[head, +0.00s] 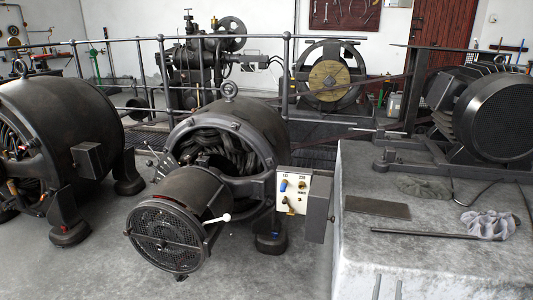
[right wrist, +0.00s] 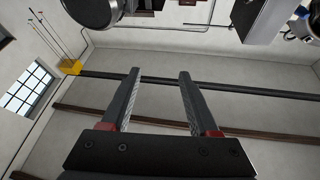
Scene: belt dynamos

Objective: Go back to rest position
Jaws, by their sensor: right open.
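My right gripper (head: 387,285) shows only as two fingertips at the bottom edge of the head view, in front of the pale concrete block (head: 365,258). In the right wrist view the right gripper (right wrist: 159,74) has its two dark fingers spread apart with nothing between them. They are clear of any object there. My left gripper is not in view. The middle dynamo (head: 228,125) stands left of the block, with a switch panel (head: 291,190) on its right side. The panel has a blue knob and a small brass-coloured lever.
A metal rod (head: 425,234), a crumpled rag (head: 488,224) and a flat dark plate (head: 377,207) lie on the block. Another dynamo (head: 55,130) stands at the left, a ribbed motor (head: 495,115) at the right. A railing (head: 215,38) runs behind. Floor is bare front left.

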